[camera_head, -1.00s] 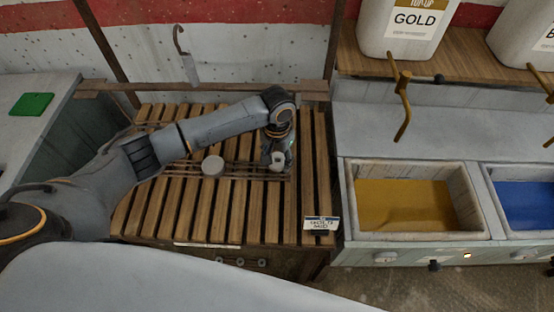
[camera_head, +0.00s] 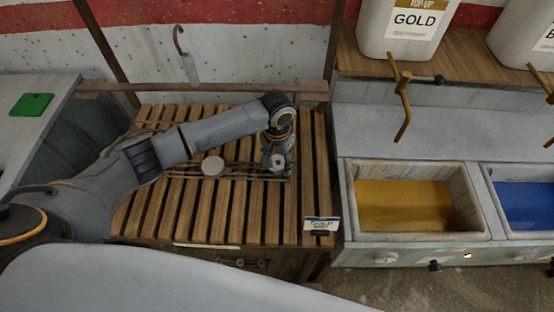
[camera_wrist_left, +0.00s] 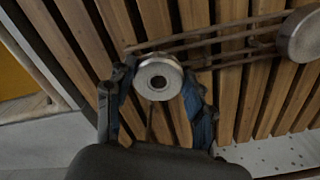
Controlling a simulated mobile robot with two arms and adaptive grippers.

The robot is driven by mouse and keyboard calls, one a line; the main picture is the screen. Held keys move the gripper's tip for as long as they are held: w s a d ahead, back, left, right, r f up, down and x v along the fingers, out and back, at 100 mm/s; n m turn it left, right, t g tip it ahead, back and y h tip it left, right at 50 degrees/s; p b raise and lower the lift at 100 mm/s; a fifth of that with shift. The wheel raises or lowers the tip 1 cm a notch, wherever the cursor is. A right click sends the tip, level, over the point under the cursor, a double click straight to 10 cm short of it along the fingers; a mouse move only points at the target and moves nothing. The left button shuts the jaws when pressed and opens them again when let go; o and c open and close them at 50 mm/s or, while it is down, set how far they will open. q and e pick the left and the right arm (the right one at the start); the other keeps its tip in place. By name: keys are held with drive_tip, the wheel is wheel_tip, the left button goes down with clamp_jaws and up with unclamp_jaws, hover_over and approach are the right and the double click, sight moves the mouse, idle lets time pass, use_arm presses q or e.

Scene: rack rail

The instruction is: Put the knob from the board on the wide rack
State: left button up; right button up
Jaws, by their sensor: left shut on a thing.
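My left gripper (camera_head: 278,162) is over the right part of the slatted wooden top, at the right end of the thin metal rails (camera_head: 180,175). In the left wrist view the gripper (camera_wrist_left: 158,95) is shut on a round metal knob (camera_wrist_left: 158,70) with a dark hole in its middle. The knob is at the end of the rails; I cannot tell whether it touches them. A second pale round piece (camera_head: 212,166) sits on the rails to the left, and it also shows in the left wrist view (camera_wrist_left: 302,36). My right gripper is not in view.
A small label sign (camera_head: 321,225) stands at the slatted top's front right corner. To the right are a gold-filled basin (camera_head: 405,205) and a blue-filled basin (camera_head: 528,203). A hook (camera_head: 183,55) hangs behind. The front slats are clear.

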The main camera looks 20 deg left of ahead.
use_arm(q)
drive_tip(key=shift+f, duration=1.05)
drive_tip(key=shift+f, duration=0.15)
drive_tip(key=o, duration=1.3)
drive_tip(key=shift+o, duration=0.2)
drive_tip(key=shift+r, duration=0.35)
wheel_tip(320, 180, up, 11)
drive_tip(key=shift+r, duration=0.15)
